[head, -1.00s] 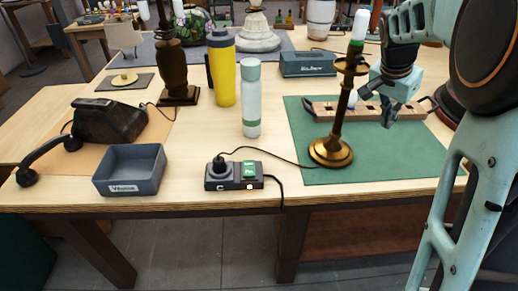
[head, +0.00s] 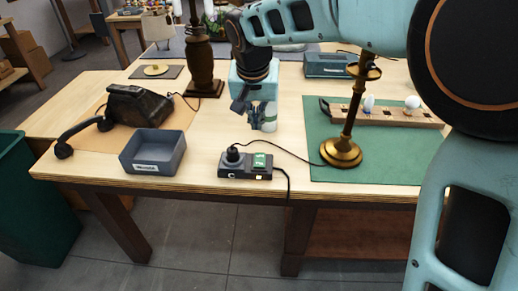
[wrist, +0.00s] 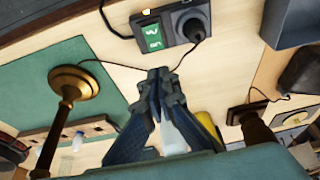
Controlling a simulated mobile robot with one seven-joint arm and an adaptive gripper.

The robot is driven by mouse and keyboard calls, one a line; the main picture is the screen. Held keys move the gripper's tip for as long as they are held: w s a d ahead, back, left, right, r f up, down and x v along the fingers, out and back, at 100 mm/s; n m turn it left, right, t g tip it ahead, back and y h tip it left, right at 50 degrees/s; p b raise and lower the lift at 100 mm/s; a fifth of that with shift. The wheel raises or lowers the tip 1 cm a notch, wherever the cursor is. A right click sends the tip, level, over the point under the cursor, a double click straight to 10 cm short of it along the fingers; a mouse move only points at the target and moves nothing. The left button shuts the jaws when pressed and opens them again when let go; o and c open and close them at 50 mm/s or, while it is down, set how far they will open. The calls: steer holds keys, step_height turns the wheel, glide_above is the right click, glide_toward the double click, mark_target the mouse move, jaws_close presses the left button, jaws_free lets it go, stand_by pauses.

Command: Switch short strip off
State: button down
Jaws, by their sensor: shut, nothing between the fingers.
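The short strip (head: 246,173) is a dark power strip near the table's front edge. It has a round black plug in its left socket, a green label marked on top and a small lit switch (head: 259,177) at its front. In the wrist view the strip (wrist: 172,27) shows at the top, with the lit switch (wrist: 146,12) at its edge. My gripper (head: 254,128) is shut and empty, above the table behind the strip and apart from it. In the wrist view its fingertips (wrist: 158,75) are together.
A brass candlestick lamp (head: 343,150) stands on the green mat (head: 400,170) to the right, its cord running to the strip. A grey bin (head: 150,160) sits to the left. A pale bottle (head: 270,115) stands close behind my gripper.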

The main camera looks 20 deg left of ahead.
mark_target(257, 156)
steer(key=shift+a, duration=0.15)
steer(key=x, duration=0.9)
steer(key=s+x, duration=0.1)
steer(key=x, duration=0.3)
steer(key=shift+w+f, duration=0.2)
steer(key=shift+f, duration=0.3)
steer(key=shift+w+f+b, duration=0.1)
steer(key=shift+f+b, duration=0.45)
steer(key=shift+b, duration=0.15)
steer(key=shift+r, duration=0.15)
